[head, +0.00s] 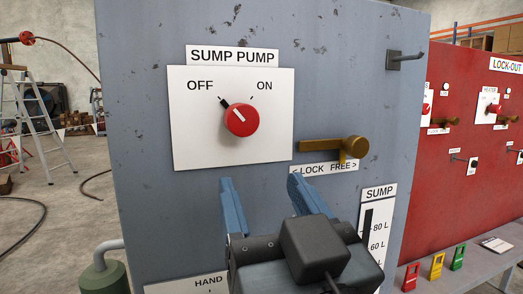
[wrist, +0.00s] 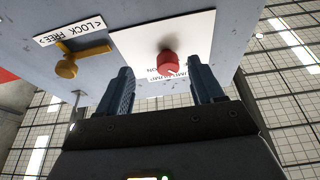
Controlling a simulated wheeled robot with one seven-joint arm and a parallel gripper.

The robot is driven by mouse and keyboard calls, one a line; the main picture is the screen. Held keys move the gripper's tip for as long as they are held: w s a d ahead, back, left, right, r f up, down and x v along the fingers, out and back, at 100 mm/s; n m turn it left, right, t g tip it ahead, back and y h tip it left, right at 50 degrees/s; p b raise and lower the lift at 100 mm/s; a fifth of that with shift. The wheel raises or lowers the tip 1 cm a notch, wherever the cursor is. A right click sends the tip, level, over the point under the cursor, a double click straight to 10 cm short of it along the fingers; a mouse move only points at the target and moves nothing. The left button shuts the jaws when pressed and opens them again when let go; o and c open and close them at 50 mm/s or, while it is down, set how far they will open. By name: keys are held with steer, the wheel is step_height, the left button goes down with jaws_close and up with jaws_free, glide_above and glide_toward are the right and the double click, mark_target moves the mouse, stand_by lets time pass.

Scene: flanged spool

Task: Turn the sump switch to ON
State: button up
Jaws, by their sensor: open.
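The sump switch is a red round knob (head: 241,120) with a white pointer line, on a white plate (head: 190,145) labelled SUMP PUMP, OFF and ON. Its pointer is turned up and left, toward the OFF mark. The knob also shows in the wrist view (wrist: 168,62), ahead of the fingers and toward the right finger. My gripper (head: 258,185) has blue fingers, open and empty, below the knob in the head view and apart from it. In the wrist view my gripper (wrist: 160,80) has its fingers well spread, with the panel beyond them.
A brass lever (head: 335,147) over a LOCK/FREE label sits right of the plate. A SUMP level gauge (head: 372,225) is at the lower right. A red lock-out board (head: 450,185) stands further right.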

mark_target(244, 122)
steer(key=shift+m+t, duration=0.3)
steer(key=shift+m, duration=0.1)
steer(key=shift+w+a+r+p, duration=0.3)
steer(key=shift+w+a+r, duration=0.1)
steer(key=shift+w+r, duration=0.75)
steer(key=shift+w+a+r+p, duration=0.3)
steer(key=shift+w+a+r, duration=0.1)
steer(key=shift+w+r, duration=0.75)
steer(key=shift+w+a+r+p, duration=0.3)
steer(key=shift+w+a+r, duration=0.1)
steer(key=shift+w+r, duration=0.75)
steer(key=shift+c, duration=0.4)
steer(key=c, duration=1)
